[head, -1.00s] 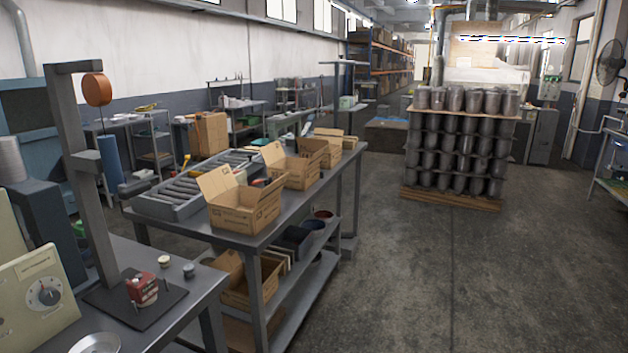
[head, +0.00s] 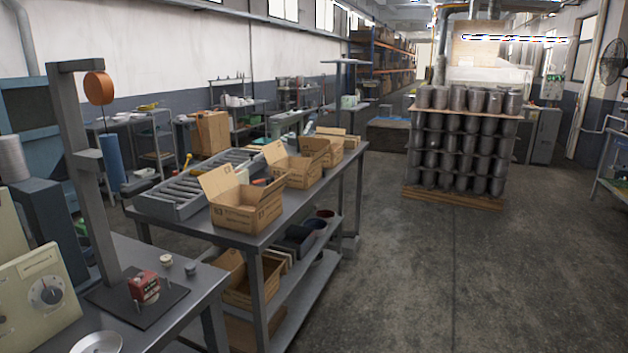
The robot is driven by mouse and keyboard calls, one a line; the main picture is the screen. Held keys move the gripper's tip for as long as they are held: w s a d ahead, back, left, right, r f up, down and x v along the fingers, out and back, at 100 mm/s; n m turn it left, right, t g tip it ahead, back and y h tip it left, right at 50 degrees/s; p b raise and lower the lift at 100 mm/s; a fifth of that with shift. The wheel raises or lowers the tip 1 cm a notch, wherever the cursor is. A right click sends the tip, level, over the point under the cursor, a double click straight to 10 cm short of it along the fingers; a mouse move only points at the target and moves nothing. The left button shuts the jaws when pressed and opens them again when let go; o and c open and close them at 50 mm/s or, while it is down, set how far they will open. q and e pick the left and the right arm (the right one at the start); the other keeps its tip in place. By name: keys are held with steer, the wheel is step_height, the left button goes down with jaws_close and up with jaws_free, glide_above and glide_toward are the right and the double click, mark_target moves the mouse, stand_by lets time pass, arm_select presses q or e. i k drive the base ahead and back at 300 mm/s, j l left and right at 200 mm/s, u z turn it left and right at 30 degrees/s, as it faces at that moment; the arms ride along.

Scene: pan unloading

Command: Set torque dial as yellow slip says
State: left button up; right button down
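A dial (head: 46,293) with a dark knob and a pale round scale sits on a cream panel (head: 62,318) at the lower left, on the near bench. Its setting is too small to read. No yellow slip can be made out. Neither of my grippers shows in the head view.
The near bench (head: 205,283) holds a dark plate with a post (head: 85,180), a red block (head: 143,287) and two small round parts. A second table carries a roller tray (head: 180,190) and open cardboard boxes (head: 245,210). The floor (head: 420,270) at right is clear.

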mark_target(51, 296)
steer(key=u, duration=1.55)
steer(key=i+j+z, duration=0.3)
steer(key=k+j, duration=0.05)
steer(key=j, duration=0.05)
